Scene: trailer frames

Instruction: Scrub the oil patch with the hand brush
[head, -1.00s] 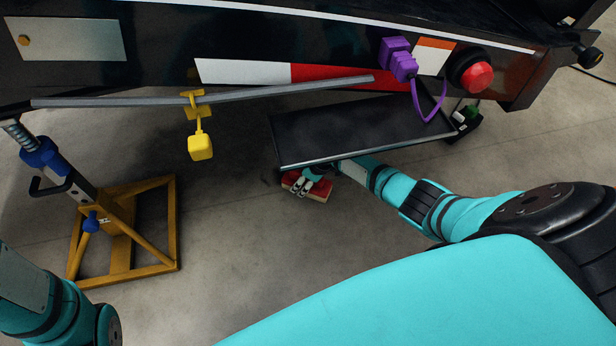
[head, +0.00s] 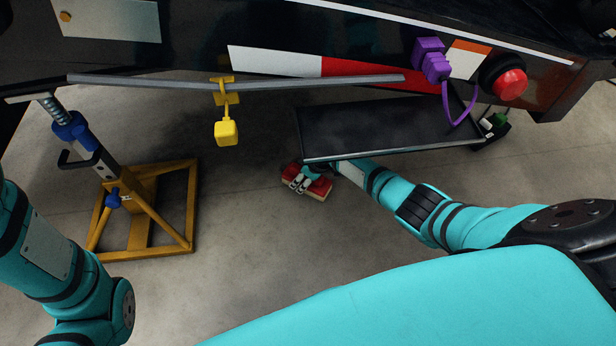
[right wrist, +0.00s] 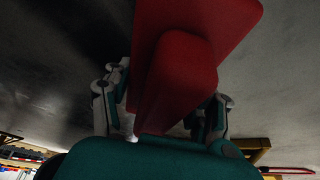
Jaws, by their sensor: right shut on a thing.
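The hand brush (head: 318,188) has a red body and a pale lower edge. It is low at the concrete floor, just left of the black step under the trailer frame. My right gripper (head: 301,183) is shut on the brush; in the right wrist view the red brush (right wrist: 190,60) fills the middle between the fingers. I cannot tell whether the bristles touch the floor. A faint dark stain, possibly the oil patch, shows on the floor in the right wrist view (right wrist: 85,45); its edges are unclear. My left arm is at the lower left; its gripper is out of view.
A yellow stand with a blue-topped jack (head: 140,205) is at the left. A grey bar (head: 300,86) with a hanging yellow lock (head: 227,132) runs along the frame. Open floor lies between stand and brush.

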